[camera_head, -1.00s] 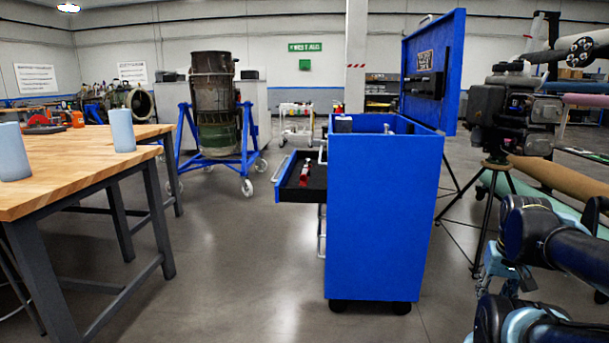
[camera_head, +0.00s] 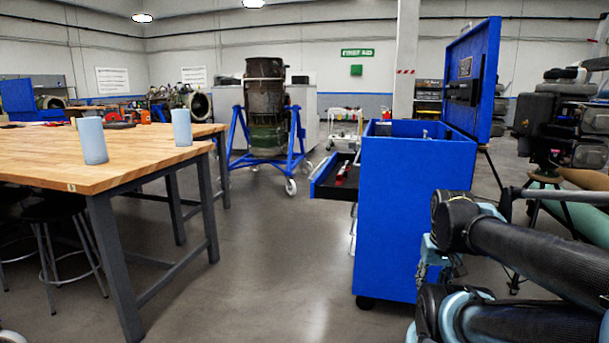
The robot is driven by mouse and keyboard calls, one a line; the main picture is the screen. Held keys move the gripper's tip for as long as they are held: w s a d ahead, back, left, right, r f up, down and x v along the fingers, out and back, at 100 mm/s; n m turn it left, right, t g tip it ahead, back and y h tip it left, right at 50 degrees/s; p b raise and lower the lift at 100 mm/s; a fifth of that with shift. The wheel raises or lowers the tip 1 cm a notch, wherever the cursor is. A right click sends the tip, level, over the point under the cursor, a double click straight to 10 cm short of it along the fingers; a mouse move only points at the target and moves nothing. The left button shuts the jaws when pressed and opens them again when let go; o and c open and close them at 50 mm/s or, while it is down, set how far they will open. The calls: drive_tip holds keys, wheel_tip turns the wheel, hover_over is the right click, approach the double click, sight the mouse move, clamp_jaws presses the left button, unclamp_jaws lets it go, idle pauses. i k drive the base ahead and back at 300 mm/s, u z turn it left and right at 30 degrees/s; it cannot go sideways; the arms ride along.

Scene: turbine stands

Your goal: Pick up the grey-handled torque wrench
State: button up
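The open drawer (camera_head: 322,191) of the blue tool cabinet (camera_head: 412,215) sticks out to the left on a dark liner. A red tool (camera_head: 341,177) with a pale part lies in it, too small to identify. I cannot make out a grey-handled torque wrench; the drawer's far part is partly hidden by the cabinet's side. My arm (camera_head: 530,245) shows folded at the right, in front of the cabinet's right edge. My gripper is not in view.
A wooden workbench (camera_head: 120,162) with two blue-grey cylinders (camera_head: 92,140) (camera_head: 181,127) stands at left, stools under it. An engine part sits on a blue wheeled stand (camera_head: 240,135) behind. Clear floor (camera_head: 270,250) lies between bench and cabinet. The cabinet's raised lid (camera_head: 478,75) is at right.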

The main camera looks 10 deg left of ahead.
sight(341, 170)
drive_tip(key=u, duration=0.4)
drive_tip(key=i, duration=1)
drive_tip(key=z, duration=0.05)
drive_tip(key=k, duration=1.65)
drive_tip(key=u, duration=0.45)
drive_tip(key=i, duration=1.1)
